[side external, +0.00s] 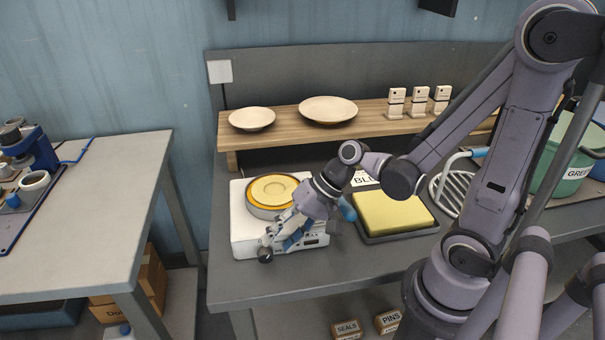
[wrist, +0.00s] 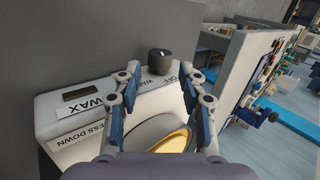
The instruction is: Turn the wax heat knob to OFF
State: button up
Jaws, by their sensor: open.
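In the side external view the knob (side external: 265,255) is at the heater's front left corner, and the white heater body (side external: 243,238) stands on the grey bench. My gripper (wrist: 163,76) is open, its two blue-padded fingers apart, with the knob just beyond and between the fingertips. Contact cannot be told. In the side external view my gripper (side external: 268,243) reaches down at the knob and covers part of the heater's front.
A round pan of yellow wax (side external: 272,190) sits on top of the heater. A yellow block in a dark tray (side external: 392,238) lies to the right. A wooden shelf (side external: 285,138) with two plates stands behind. Bare bench lies in front of the tray.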

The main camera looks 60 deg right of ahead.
aim_at(270, 252)
jog(key=shift+x, duration=2.25)
jog(key=shift+c, duration=0.4)
grip_shut()
